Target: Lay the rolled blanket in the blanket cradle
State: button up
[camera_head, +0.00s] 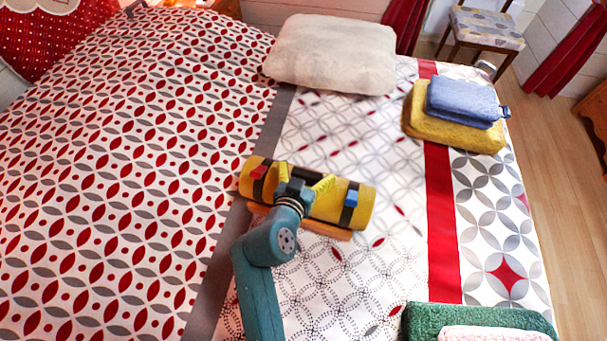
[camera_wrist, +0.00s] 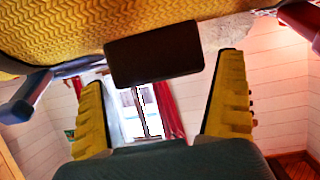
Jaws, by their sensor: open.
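The rolled blanket (camera_head: 365,207) is a yellow roll with dark straps and a red and a blue tab. It lies crosswise on the bed. The orange-brown cradle (camera_head: 325,229) shows along its near underside; most of the cradle is hidden, so I cannot tell how fully the roll is seated. My gripper (camera_head: 301,181) is over the middle of the roll, its yellow fingers apart. In the wrist view, the blanket (camera_wrist: 60,32) fills the top, and a dark block (camera_wrist: 153,53) on it sits between the lines of my open fingers (camera_wrist: 163,78); I see gaps on both sides.
A cream cushion (camera_head: 333,52) lies behind the roll. A folded yellow blanket (camera_head: 450,128) with a blue one (camera_head: 463,101) on it lies at the back right. A green folded cloth (camera_head: 425,322) with a pink one (camera_head: 495,334) is at the front right. The bed between is clear.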

jog(key=v, duration=1.2)
jog(key=shift+r, duration=0.2)
jog(key=shift+w, duration=0.2)
